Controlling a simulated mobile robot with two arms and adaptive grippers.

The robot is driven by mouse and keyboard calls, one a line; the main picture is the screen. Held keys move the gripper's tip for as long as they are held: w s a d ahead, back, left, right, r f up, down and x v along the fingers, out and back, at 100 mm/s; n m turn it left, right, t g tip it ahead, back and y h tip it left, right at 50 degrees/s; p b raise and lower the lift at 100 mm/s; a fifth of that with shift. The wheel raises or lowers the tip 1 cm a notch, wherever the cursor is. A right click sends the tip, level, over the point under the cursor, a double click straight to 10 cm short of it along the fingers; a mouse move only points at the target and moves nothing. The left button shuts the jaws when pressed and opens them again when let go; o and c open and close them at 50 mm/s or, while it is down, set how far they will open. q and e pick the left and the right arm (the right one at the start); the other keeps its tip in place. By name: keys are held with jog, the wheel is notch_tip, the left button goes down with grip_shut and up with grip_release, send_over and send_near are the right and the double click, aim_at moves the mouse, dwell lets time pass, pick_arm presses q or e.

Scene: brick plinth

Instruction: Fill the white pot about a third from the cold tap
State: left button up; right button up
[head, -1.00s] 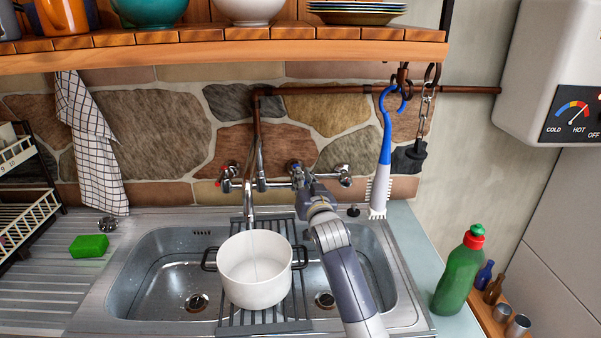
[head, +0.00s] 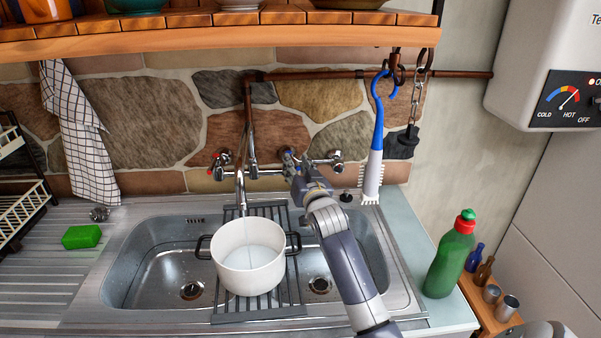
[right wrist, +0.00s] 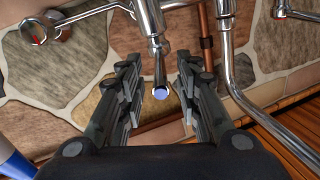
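The white pot (head: 248,272) stands upright on a dark rack (head: 260,305) across the sink, under the spout (head: 241,190). A pale grey-blue surface low inside it looks like water; I cannot tell surely whether a thin stream is falling. The blue-marked cold tap (head: 288,155) is on the wall pipe, right of the spout. My right gripper (head: 296,164) is at this tap. In the right wrist view, the fingers of the right gripper (right wrist: 158,92) are apart, with the tap's blue end (right wrist: 161,92) between them and gaps on both sides. My left gripper is out of view.
A red-marked tap (head: 222,157) is left of the spout. A blue-handled brush (head: 376,150) hangs right of the taps. A green bottle (head: 450,262) stands right of the sink (head: 130,275), and a green sponge (head: 82,237) lies left. A wooden shelf (head: 220,38) runs above.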

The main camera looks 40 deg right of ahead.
jog(key=v, duration=1.1)
jog(key=shift+s, duration=0.3)
dwell(6.6)
